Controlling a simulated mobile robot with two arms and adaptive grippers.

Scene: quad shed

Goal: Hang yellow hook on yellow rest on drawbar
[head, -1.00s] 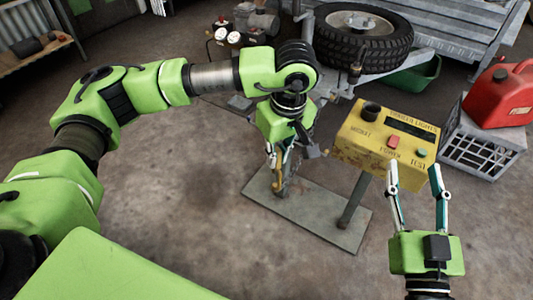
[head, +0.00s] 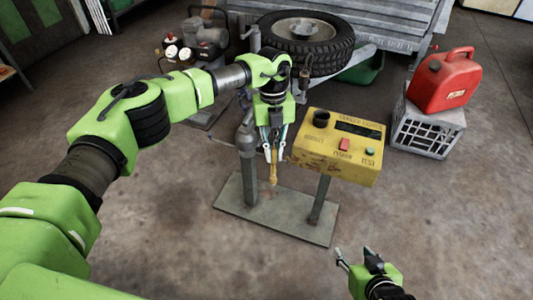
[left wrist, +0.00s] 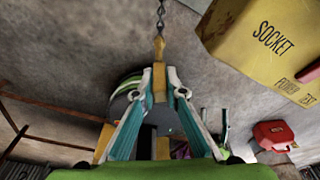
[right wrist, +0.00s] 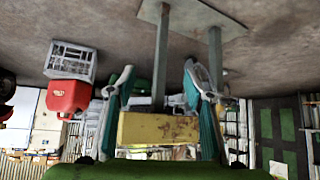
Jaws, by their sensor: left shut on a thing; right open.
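My left gripper (head: 274,154) is shut on the yellow hook (head: 274,168), which points down above the steel base plate. In the left wrist view the hook's yellow end (left wrist: 159,48) sits between the fingertips, with a chain (left wrist: 160,14) running on from it. The fingers hide part of the hook. My right gripper (head: 355,256) is open and empty, low in front of the base plate; its spread fingers also show in the right wrist view (right wrist: 158,72). I cannot make out the yellow rest on the drawbar (head: 362,56) with certainty.
A yellow tester box (head: 338,160) on a post stands just right of my left gripper. A grey post (head: 247,165) rises from the base plate (head: 285,222). A spare tyre (head: 306,42) and trailer are behind; a red can (head: 440,80) sits on a crate (head: 425,130) at right.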

